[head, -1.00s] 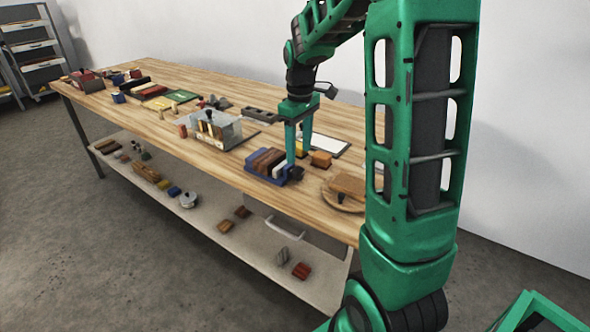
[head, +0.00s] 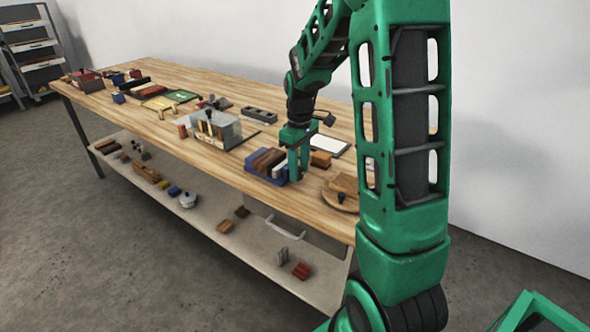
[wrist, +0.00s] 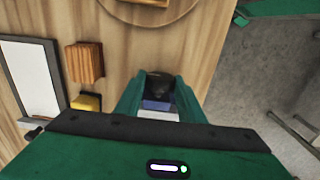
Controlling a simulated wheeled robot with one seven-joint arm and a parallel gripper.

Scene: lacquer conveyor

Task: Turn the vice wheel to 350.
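A small blue vice (head: 258,172) stands near the front edge of the wooden bench, with brown and pale blocks lined up in it. Its dark wheel (wrist: 160,86) faces the right end and is mostly hidden behind my gripper in the head view. My gripper (head: 298,176) points down at that end of the vice. In the wrist view its two green fingers (wrist: 160,84) stand apart, one on each side of the wheel, with blue (wrist: 157,105) and white parts below it. I cannot read any scale or number on the wheel.
An orange-brown block (head: 321,159), a yellow block (wrist: 86,103) and a white framed panel (head: 327,144) lie close behind. A round wooden board (head: 340,205) sits to the right. A clear-sided box (head: 215,130) stands to the left.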

